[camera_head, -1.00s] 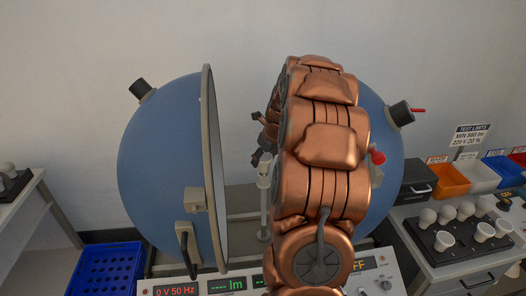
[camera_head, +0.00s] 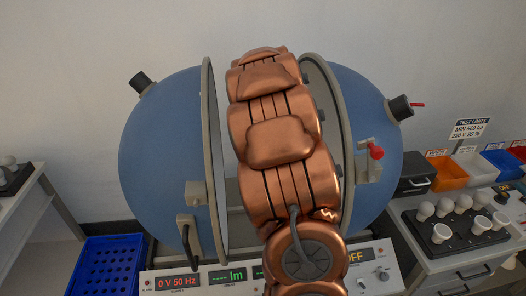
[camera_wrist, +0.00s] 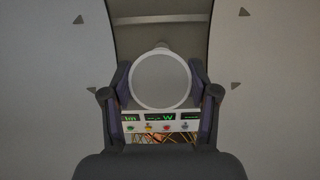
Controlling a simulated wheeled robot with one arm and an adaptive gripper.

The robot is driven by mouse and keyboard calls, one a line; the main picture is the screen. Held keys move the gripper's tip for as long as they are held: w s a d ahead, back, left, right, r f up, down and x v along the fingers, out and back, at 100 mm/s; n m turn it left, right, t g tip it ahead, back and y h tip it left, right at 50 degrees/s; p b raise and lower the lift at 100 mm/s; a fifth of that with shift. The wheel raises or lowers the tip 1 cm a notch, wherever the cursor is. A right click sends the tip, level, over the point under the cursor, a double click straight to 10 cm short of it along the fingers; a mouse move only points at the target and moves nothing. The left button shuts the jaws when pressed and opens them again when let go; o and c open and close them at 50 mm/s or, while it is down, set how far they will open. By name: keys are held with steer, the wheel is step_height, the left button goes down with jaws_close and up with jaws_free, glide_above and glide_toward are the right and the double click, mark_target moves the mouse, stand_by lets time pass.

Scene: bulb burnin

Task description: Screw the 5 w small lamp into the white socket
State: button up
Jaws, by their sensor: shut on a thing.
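In the wrist view my gripper (camera_wrist: 160,92) has its two dark fingers closed on the sides of a round pale lamp (camera_wrist: 160,78), seen end-on as a white disc. No marking shows on it, so its wattage cannot be read. The lamp is between the halves of the open blue sphere. A small pale piece just behind the disc may be part of the post or socket. The white socket cannot be made out; the disc covers what lies beneath it. In the head view my arm hides the gripper, lamp and post.
The sphere's left half (camera_head: 155,165) and right half (camera_head: 385,160) stand close on either side of my arm. The control panel (camera_head: 215,270) is in front, showing 0 V and OFF. Several lamps stand on a black tray (camera_head: 444,252) at right. A blue crate (camera_head: 104,268) is at lower left.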

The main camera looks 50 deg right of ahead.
steer(key=o, duration=1)
